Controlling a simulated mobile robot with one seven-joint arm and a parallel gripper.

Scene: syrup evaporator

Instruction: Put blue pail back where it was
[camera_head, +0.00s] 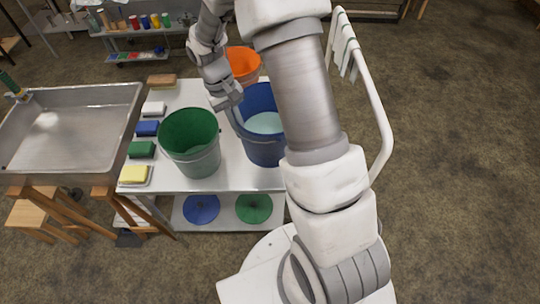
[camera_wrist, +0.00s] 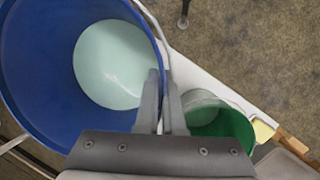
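The blue pail (camera_head: 265,150) is at the right end of the white table, right of the green pail and in front of the orange pail. A pale mint round surface shows inside it. It also fills the left of the wrist view (camera_wrist: 40,75). My gripper (camera_head: 232,103) is at its left rim. In the wrist view the fingers (camera_wrist: 162,100) are close together with the pail's wall between them, one inside and one outside. My arm hides the pail's right side. I cannot tell whether its base touches the table.
The green pail (camera_head: 190,143) stands close on the left, the orange pail (camera_head: 243,65) behind. Several sponges and brushes, including a yellow sponge (camera_head: 134,174), line the table's left edge. A steel pan (camera_head: 70,135) is further left. A white rail (camera_head: 375,100) curves at right.

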